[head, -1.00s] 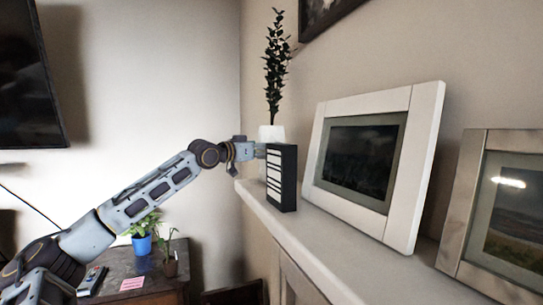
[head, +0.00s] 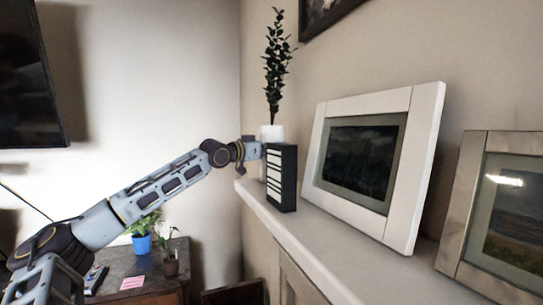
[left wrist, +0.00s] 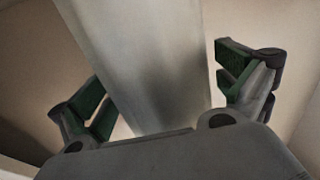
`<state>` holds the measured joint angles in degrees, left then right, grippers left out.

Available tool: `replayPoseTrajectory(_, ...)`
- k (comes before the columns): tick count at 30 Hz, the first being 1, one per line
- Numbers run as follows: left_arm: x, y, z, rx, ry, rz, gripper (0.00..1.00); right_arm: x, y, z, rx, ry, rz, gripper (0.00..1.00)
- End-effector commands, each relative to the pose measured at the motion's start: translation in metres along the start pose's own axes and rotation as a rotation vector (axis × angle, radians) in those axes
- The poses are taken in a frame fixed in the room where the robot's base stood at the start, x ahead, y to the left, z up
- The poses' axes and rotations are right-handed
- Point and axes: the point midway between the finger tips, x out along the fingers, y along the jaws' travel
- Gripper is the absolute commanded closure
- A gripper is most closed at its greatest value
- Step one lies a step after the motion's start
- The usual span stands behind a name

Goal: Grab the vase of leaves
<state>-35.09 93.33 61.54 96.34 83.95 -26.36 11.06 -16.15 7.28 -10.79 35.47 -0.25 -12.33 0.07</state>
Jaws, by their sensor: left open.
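The white vase (head: 272,132) of dark green leaves (head: 276,68) stands upright on the shelf near the corner. Its lower part is mostly hidden behind a black and white striped block. My left arm reaches in from the left, and its gripper is hidden behind the block at the vase in the head view. In the left wrist view my left gripper (left wrist: 165,95) is open, with the pale vase (left wrist: 140,50) between its two green-padded fingers. A gap shows beside the fingers, and I cannot tell whether either one touches. My right gripper is not in view.
The striped block (head: 282,178) stands on the white shelf (head: 310,238) just in front of the vase. A white picture frame (head: 420,165) and a second frame (head: 465,200) lean farther right. Potted plants (head: 141,243) stand on a low dark table.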

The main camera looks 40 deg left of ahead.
Motion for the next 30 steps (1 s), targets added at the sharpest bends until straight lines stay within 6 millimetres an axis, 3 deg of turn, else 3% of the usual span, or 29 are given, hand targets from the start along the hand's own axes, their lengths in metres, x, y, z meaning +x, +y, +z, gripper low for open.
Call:
replayPoseTrajectory(4,-0.0001,0.0,0.0001,0.0,0.0,0.0,0.03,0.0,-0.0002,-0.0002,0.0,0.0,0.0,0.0)
replayPoseTrajectory(20,-0.0002,0.0,0.0001,0.0,0.0,0.0,0.71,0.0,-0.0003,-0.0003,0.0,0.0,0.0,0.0)
replayPoseTrajectory(30,-0.0006,0.0004,-0.0039,0.001,0.005,0.0,0.71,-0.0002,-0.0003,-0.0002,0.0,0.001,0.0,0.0)
